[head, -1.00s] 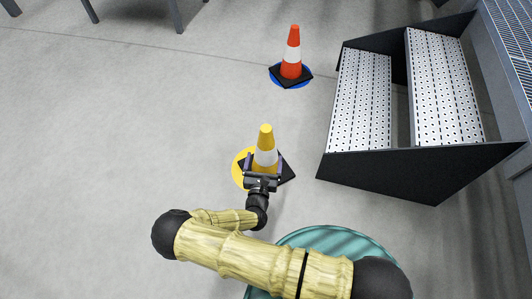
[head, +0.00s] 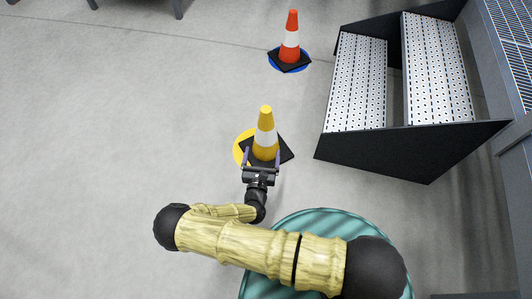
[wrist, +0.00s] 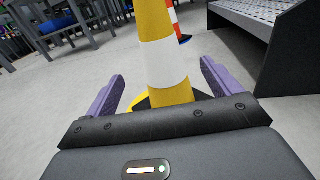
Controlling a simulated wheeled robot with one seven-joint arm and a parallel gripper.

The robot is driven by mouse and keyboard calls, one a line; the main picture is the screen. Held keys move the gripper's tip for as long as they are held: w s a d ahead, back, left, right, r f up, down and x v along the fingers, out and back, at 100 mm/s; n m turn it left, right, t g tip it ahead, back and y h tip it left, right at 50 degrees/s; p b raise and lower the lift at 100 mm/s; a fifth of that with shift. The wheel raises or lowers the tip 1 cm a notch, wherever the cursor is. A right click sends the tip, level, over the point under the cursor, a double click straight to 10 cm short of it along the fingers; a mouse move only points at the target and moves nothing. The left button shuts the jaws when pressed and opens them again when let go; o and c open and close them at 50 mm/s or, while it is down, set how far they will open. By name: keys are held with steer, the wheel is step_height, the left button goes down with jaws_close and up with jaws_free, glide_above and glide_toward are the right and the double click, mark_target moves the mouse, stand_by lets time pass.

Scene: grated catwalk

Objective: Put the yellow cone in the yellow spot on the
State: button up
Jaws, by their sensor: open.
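The yellow cone (head: 265,122) with a white band and black square base stands upright, its base partly on the yellow spot (head: 240,148) and reaching past it to the right. My gripper (head: 262,160) is open at the cone's near side. In the wrist view the purple fingers (wrist: 162,82) stand on either side of the cone, with a gap on each side. The gripper hides part of the cone's base.
An orange cone (head: 290,42) with a white band stands on a blue spot (head: 303,66) farther back. Metal steps (head: 357,80) with dark side panels stand to the right. Table legs show at the top left. The floor on the left is clear.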

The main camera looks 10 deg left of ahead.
steer(key=s+d+r+m+g+h, duration=0.2)
steer(key=d+r+m+g+h, duration=0.5)
steer(key=d+m, duration=0.35)
steer(key=s+d+r+m+g+h, duration=0.2)
steer(key=d+r+m+g+h, duration=0.35)
steer(key=d+m+g, duration=0.45)
steer(key=s+d+r+m+y, duration=0.1)
steer(key=s+r+m+y, duration=0.1)
steer(key=r+m+y, duration=0.4)
steer(key=s+d+r+m+t+y, duration=0.1)
steer(key=s+d+r+m+y, duration=0.1)
steer(key=r+m+y, duration=0.4)
step_height(320, 180, up, 6)
steer(key=s+m, duration=0.1)
steer(key=m, duration=0.2)
steer(key=shift+s+d+r+m+t, duration=0.15)
steer(key=shift+s+d+m+t, duration=0.05)
steer(key=shift+s+m+t, duration=0.15)
steer(key=w+p+v, duration=0.2)
steer(key=p+v, duration=0.7)
steer(key=p, duration=0.1)
steer(key=w+r+p+v, duration=0.1)
steer(key=w+p+v, duration=0.1)
steer(key=p+v, duration=0.7)
steer(key=shift+w+r+p, duration=0.2)
steer(key=shift+r+p, duration=0.2)
steer(key=shift+r, duration=0.25)
